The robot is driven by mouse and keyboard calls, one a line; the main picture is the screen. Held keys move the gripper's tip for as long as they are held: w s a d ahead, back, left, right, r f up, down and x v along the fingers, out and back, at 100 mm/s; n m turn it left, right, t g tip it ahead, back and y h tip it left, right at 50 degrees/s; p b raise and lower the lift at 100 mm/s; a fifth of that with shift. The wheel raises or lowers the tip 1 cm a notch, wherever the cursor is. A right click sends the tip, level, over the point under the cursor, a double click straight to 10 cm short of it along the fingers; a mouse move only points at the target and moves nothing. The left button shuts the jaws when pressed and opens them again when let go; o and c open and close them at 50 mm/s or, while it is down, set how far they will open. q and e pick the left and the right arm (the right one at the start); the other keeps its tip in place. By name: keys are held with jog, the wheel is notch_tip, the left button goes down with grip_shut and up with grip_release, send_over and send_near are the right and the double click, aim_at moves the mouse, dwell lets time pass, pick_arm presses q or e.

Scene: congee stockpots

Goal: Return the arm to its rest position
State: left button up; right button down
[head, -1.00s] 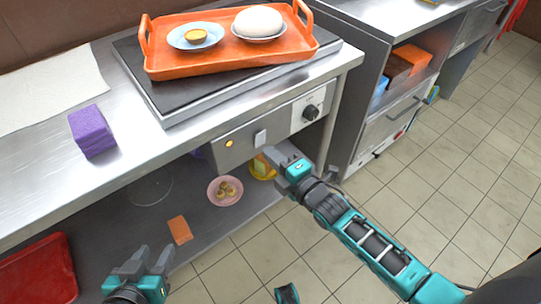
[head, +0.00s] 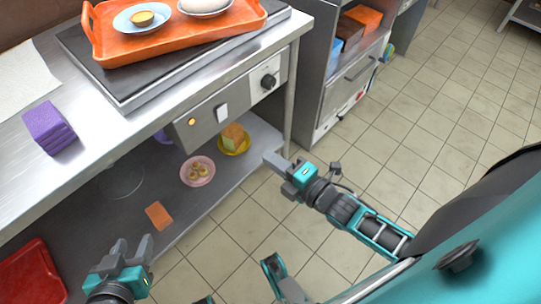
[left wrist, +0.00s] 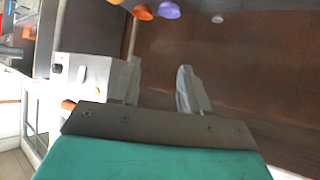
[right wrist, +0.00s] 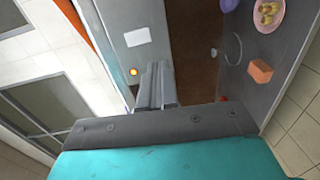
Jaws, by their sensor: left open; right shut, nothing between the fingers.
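My right gripper (head: 277,167) is shut and empty. In the head view it hangs over the tiled floor, just in front of the counter's leg. It also shows in the right wrist view (right wrist: 157,75), with its fingers together. My left gripper (head: 132,248) is open and empty, low at the lower left in front of the counter's bottom shelf. The left wrist view shows its two fingers apart (left wrist: 158,75).
The steel counter (head: 110,135) carries an orange tray (head: 170,50) and purple sponges (head: 49,127). On the lower shelf are a pink plate (head: 197,178), a yellow plate (head: 240,147), an orange block (head: 158,215) and a red tray (head: 30,272). Tiled floor (head: 400,130) lies clear to the right.

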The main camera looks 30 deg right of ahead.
dwell(0.3)
pick_arm(q)
notch_tip(320, 180, up, 6)
jog(key=s+a+y+p, duration=0.1)
jog(key=s+a+p, duration=0.1)
jog(key=p, duration=0.8)
jog(key=shift+a, duration=0.45)
pick_arm(e)
jog(key=s+a+r+m+g+h, duration=0.1)
jog(key=s+r+m+g+h, duration=0.2)
jog(key=m, duration=1.6)
jog(key=s+r+g, duration=0.2)
jog(key=s+r, duration=0.1)
jog(key=s, duration=0.1)
jog(key=shift+s+r+h, duration=0.15)
jog(key=shift+s+h, duration=0.2)
jog(key=shift+h, duration=0.05)
pick_arm(q)
jog(key=shift+d+f, duration=0.1)
jog(key=shift+f, duration=0.05)
